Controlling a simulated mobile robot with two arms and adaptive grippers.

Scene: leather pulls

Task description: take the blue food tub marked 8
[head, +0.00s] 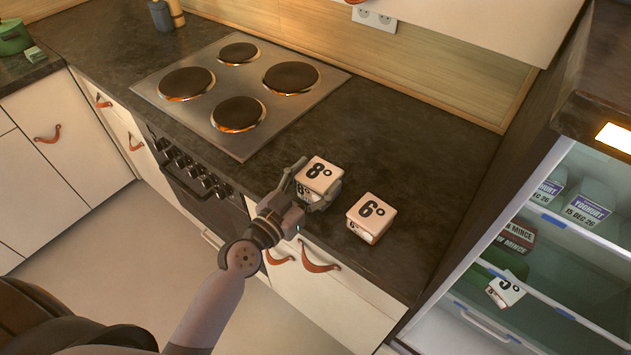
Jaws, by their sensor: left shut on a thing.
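A small box-shaped tub marked 8 (320,172) is at the front of the dark worktop, right of the hob. Its top looks cream-white, not blue, in this warm light. My left gripper (311,187) is shut on this tub, with fingers on its left and front right sides. The fingers hide part of its sides, and I cannot tell if it touches the worktop. My right gripper is not in view.
A similar tub marked 6 (371,215) stands close to the right. A hob (238,90) lies behind left. At the right, an open fridge (560,222) holds yoghurt, mince packs and another marked tub (505,289). The worktop (430,150) behind the tubs is clear.

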